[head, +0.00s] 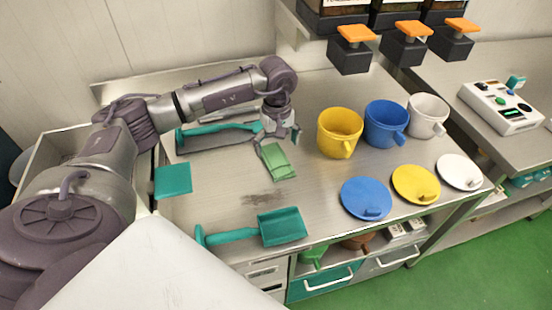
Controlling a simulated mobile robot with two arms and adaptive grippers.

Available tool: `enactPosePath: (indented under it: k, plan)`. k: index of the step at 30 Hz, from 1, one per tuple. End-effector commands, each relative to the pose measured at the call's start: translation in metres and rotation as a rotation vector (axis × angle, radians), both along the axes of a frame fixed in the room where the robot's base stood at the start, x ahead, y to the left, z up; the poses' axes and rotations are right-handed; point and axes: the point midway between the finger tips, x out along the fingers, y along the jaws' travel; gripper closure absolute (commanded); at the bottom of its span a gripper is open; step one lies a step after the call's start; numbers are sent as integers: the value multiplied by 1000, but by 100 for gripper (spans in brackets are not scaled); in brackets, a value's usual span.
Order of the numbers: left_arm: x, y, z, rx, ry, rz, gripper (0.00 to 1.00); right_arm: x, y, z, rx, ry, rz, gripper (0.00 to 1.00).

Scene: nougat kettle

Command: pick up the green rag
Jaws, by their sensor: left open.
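The green rag (277,162), a folded light-green cloth, lies on the steel table (320,98) near its middle. My left gripper (279,138) reaches in from the left and hangs just behind and above the rag's far edge. Its fingers are open, with nothing seen between them. I cannot tell whether the fingertips touch the rag. My right gripper is not in view.
A yellow cup (338,134), blue cup (384,124) and white cup (427,117) stand right of the rag. Lids lie in front of them. A teal brush (218,133) lies behind, a teal scoop (282,227) in front. A teal pad (173,180) is left.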

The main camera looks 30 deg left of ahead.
Motion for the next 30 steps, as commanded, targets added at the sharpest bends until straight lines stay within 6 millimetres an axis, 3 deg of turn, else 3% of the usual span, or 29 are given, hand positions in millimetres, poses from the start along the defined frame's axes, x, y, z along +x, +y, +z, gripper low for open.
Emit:
enactPosePath:
  k: [5, 9, 17, 28, 30]
  plan:
    - [-3, 2, -24, 1, 8, 0, 2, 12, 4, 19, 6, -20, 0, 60]
    - [-2, 2, -42, 1, 5, 1, 2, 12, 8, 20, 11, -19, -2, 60]
    - [-1, 2, -47, 1, 1, 0, 2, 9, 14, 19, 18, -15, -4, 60]
    - [-1, 2, -47, 1, 2, 0, 60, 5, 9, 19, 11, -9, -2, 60]
    - [-1, 2, -46, 1, 1, 0, 64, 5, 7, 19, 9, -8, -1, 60]
